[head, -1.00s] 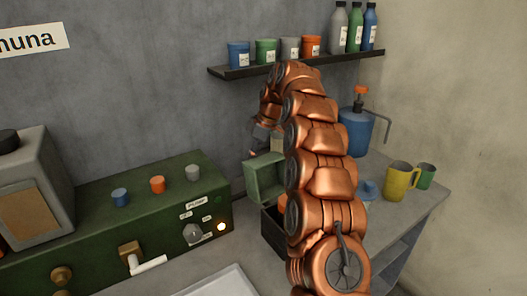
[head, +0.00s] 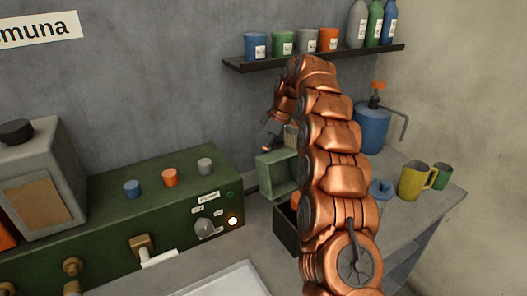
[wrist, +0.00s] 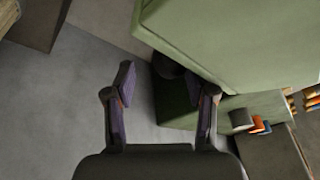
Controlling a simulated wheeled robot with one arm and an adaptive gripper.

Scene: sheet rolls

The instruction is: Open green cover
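The green cover (head: 279,173) stands raised at the back-left of a dark open box (head: 287,232), left of my arm in the head view. In the wrist view its pale green panel (wrist: 240,42) fills the upper right. My gripper (wrist: 165,92) is open, with its two fingers apart and nothing held. The right finger is close to the cover's lower edge; I cannot tell whether they touch. In the head view my gripper is just above and behind the cover, partly hidden by my arm. Much of the box is also hidden by my arm.
A green machine (head: 120,215) with knobs stands left of the box. A blue pump bottle (head: 371,128), a yellow mug (head: 415,181) and a green mug (head: 443,175) stand to the right.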

